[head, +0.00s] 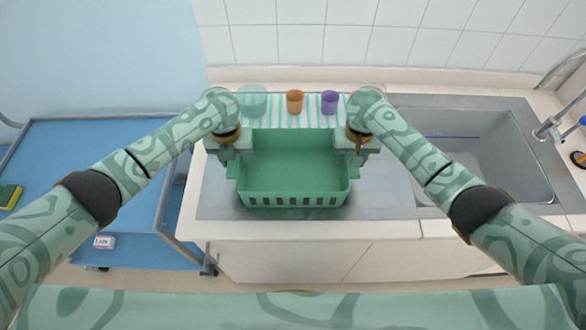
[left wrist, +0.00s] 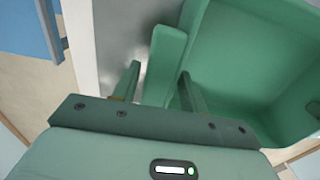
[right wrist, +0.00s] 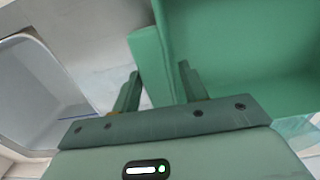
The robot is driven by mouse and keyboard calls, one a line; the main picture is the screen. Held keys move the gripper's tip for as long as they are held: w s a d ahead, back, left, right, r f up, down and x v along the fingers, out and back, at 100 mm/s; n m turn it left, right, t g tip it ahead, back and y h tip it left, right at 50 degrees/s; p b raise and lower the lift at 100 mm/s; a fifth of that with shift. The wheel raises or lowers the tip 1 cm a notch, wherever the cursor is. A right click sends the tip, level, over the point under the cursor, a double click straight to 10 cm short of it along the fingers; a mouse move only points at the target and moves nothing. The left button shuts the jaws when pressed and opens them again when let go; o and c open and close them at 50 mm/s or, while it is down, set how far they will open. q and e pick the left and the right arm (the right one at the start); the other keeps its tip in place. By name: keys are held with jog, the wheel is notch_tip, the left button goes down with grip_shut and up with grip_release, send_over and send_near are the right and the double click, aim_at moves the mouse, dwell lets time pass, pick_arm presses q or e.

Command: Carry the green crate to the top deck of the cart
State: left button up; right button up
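The green crate (head: 292,170) stands upright and looks empty on the grey worktop in front of me. My left gripper (head: 232,150) is at its left end and my right gripper (head: 357,150) at its right end. In the left wrist view the fingers (left wrist: 160,82) are apart, on either side of the crate's end handle, with a gap beside the outer finger. In the right wrist view the fingers (right wrist: 158,82) likewise straddle the other handle, with a narrow gap. The cart (head: 95,150) with its blue top deck stands to the left.
A teal cup (head: 252,101), an orange cup (head: 295,101) and a purple cup (head: 329,102) stand on a striped mat behind the crate. A sink (head: 490,150) is at the right. Most of the top deck is clear.

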pick_arm(q)
grip_shut()
pick_arm(e)
grip_shut()
pick_arm(q)
jog(key=shift+r, duration=0.1)
